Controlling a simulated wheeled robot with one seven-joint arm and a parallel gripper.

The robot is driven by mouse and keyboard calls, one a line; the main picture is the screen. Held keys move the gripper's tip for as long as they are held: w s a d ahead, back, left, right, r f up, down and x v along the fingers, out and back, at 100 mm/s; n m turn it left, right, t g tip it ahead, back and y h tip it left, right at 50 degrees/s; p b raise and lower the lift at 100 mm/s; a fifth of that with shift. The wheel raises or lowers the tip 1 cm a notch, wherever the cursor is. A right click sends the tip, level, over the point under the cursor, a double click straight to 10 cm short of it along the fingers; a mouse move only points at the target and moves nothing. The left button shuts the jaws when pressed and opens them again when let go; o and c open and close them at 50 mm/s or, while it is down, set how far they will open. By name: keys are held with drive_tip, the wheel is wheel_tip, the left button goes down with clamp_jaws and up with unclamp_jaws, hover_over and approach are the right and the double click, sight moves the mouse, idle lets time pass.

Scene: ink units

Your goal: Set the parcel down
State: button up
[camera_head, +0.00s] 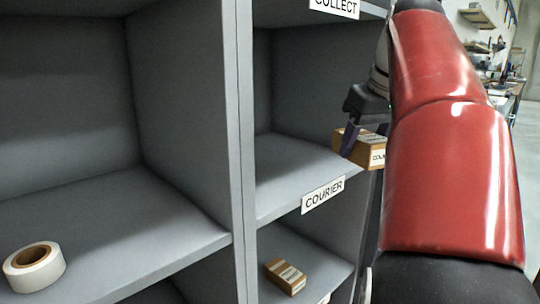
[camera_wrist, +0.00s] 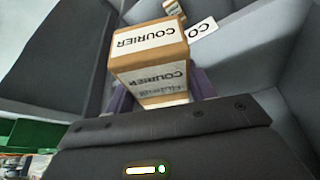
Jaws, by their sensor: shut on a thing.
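The parcel (camera_head: 366,150) is a small brown box with white labels reading COURIER. It also shows in the wrist view (camera_wrist: 160,67). My gripper (camera_head: 350,138) is shut on it, with purple fingers at its sides. In the head view the parcel is at the right front of the shelf compartment labelled COURIER (camera_head: 322,194), around the height of its board. I cannot tell whether it touches the board. My red arm (camera_head: 450,150) covers the area to the right.
The COURIER compartment's visible floor (camera_head: 290,175) is clear. Another brown box (camera_head: 286,276) lies in the compartment below. A roll of tape (camera_head: 34,267) sits in the left compartment. A grey upright divider (camera_head: 236,130) separates the columns. A COLLECT label (camera_head: 336,6) is above.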

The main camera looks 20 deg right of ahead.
drive_tip(key=p, duration=0.2)
approach(286, 166)
drive_tip(key=shift+w+d+f+b, duration=0.1)
drive_tip(key=shift+w+f+b, duration=0.1)
drive_tip(key=shift+w+b, duration=0.25)
drive_tip(key=shift+w+d+f+b, duration=0.1)
drive_tip(key=shift+w+f+b, duration=0.15)
drive_tip(key=shift+w, duration=0.35)
wheel_tip(286, 166, down, 4)
drive_tip(key=shift+f+b, duration=0.15)
drive_tip(key=shift+b, duration=0.95)
drive_tip(key=shift+w+a+f, duration=0.1)
drive_tip(key=shift+w+f, duration=0.05)
drive_tip(key=shift+f, duration=0.05)
drive_tip(key=shift+f, duration=0.15)
drive_tip(key=o, duration=1.1)
